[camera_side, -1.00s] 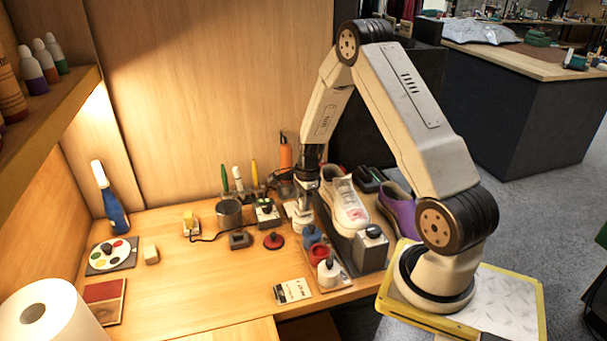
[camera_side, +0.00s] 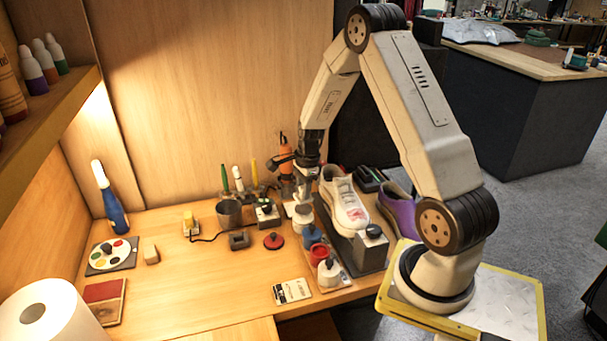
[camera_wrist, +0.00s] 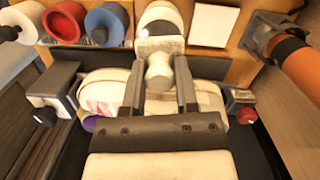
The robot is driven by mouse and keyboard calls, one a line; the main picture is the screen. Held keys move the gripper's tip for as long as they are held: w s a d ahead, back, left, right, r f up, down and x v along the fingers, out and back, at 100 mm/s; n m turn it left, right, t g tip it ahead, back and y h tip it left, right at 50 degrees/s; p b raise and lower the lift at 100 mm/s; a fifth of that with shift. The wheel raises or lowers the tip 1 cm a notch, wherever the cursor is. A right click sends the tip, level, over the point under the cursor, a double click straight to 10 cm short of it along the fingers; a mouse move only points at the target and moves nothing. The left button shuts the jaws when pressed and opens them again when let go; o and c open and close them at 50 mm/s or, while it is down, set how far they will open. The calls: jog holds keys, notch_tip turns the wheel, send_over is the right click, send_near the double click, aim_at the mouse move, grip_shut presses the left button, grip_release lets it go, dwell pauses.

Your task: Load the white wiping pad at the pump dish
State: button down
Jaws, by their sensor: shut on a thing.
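My gripper (camera_side: 305,185) is shut on the white wiping pad (camera_side: 303,208), gripping its pale round stem. In the wrist view the pad (camera_wrist: 159,71) sits between the two fingers (camera_wrist: 159,95). In the side view the pad is upright directly over the white pump dish (camera_side: 302,224). The pump dish (camera_wrist: 160,16) shows just beyond the pad in the wrist view. I cannot tell whether the two touch; the pad hides part of the dish.
A white sneaker (camera_side: 345,207) stands on a dark block to the right. The tabletop (camera_side: 200,285) at left front is mostly clear.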

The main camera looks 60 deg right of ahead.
aim_at(298, 198)
jog(key=shift+r, duration=1.35)
jog(key=shift+a, duration=0.1)
jog(key=shift+w+a+r+n, duration=0.1)
jog(key=shift+w+a+n, duration=0.1)
jog(key=shift+a+n, duration=0.35)
jog(key=w+a+r+n+g, duration=0.1)
jog(key=a+r+n, duration=0.1)
jog(key=a+n, duration=0.9)
jog(key=a+r+n+g+h, duration=0.1)
jog(key=a+r+n, duration=0.1)
jog(key=a+n, duration=0.9)
jog(key=shift+w+a+r+n, duration=0.25)
jog(key=shift+w+n, duration=0.1)
jog(key=shift+n, duration=0.5)
